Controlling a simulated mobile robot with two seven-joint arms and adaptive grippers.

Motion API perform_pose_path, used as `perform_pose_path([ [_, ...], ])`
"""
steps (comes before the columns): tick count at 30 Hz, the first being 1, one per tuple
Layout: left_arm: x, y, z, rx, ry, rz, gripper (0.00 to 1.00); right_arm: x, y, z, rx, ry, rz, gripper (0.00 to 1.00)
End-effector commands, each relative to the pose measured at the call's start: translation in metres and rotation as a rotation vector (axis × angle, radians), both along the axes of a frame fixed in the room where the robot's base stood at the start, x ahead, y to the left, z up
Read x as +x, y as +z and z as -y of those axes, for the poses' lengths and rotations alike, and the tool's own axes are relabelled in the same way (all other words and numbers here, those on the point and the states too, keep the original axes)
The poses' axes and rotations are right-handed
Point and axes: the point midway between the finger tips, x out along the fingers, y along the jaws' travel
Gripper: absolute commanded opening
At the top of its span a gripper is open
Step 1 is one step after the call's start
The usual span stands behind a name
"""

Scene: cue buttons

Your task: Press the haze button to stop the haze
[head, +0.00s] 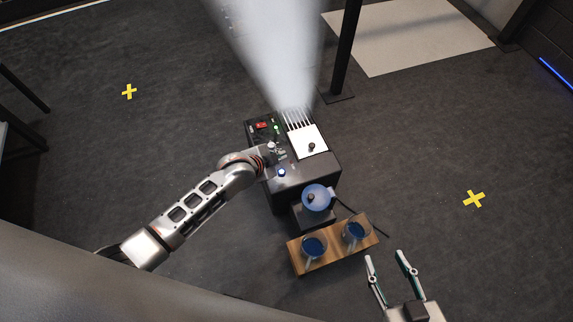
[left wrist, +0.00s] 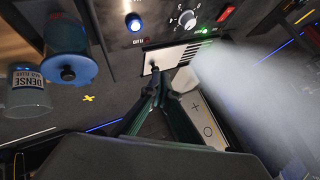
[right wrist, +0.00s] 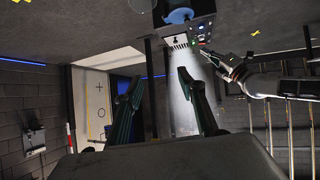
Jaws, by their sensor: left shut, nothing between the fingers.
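The black haze machine (head: 290,181) stands on the floor with white haze streaming from its far side. Its panel has a lit blue button (head: 282,172), a red control (head: 262,125) and a green light (head: 276,128). In the left wrist view the blue button (left wrist: 134,22), a dial (left wrist: 187,19), the green light (left wrist: 201,31) and the red control (left wrist: 226,12) show. I cannot read which one is marked haze. My left gripper (head: 276,148) is shut and empty over the panel; contact cannot be told. My right gripper (head: 386,256) is open and empty, away from the machine.
A white plate with a black knob (head: 311,147) lies on the machine's top. A blue-capped container (head: 316,197) stands at its near end. A wooden board (head: 333,248) holds two jugs of blue fluid. A black post (head: 345,50) rises behind. Open floor lies to both sides.

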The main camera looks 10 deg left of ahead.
Motion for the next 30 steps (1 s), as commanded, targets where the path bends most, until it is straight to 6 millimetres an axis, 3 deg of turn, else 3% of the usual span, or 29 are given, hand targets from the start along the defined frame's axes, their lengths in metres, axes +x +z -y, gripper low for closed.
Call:
perform_pose_path([
  [13, 0.001, -0.004, 0.000, 0.002, -0.001, -0.001, 0.00, -0.002, -0.004, 0.000, 0.001, 0.000, -0.008, 0.40],
  [19, -0.005, -0.032, 0.000, 0.002, -0.001, -0.013, 0.00, -0.009, -0.013, -0.008, 0.034, -0.002, -0.025, 0.40],
  [22, -0.007, -0.048, 0.000, 0.001, -0.001, -0.018, 0.00, 0.009, 0.009, -0.025, 0.110, -0.016, 0.026, 0.40],
  [30, -0.004, -0.076, 0.000, 0.003, -0.001, -0.010, 0.00, 0.014, 0.021, -0.042, 0.211, -0.038, 0.044, 0.40],
])
